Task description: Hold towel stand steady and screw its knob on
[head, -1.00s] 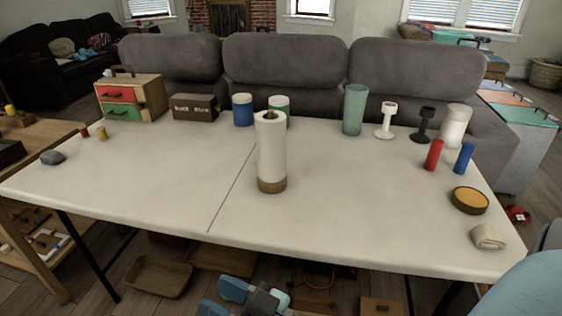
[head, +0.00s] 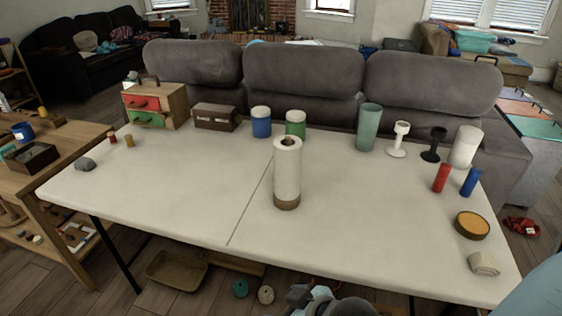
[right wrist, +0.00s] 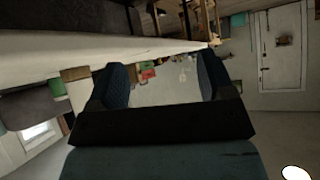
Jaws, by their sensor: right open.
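The towel stand (head: 287,175) stands upright near the middle of the white table, just right of its seam. It carries a white roll on a round wooden base, with a brown core at the top. I cannot make out a knob for certain. My right gripper (right wrist: 163,82) is open and empty in the right wrist view, its two dark blue fingers spread wide. A grey and blue part, seemingly of this arm, shows at the head view's bottom edge, in front of the table and apart from the stand. My left gripper is not in view.
The white table (head: 190,190) has free room around the stand. A blue canister (head: 261,122) and a green canister (head: 295,123) stand behind it. Cups and cylinders fill the right back. A stone (head: 86,164) lies at left, a folded cloth (head: 484,263) at right.

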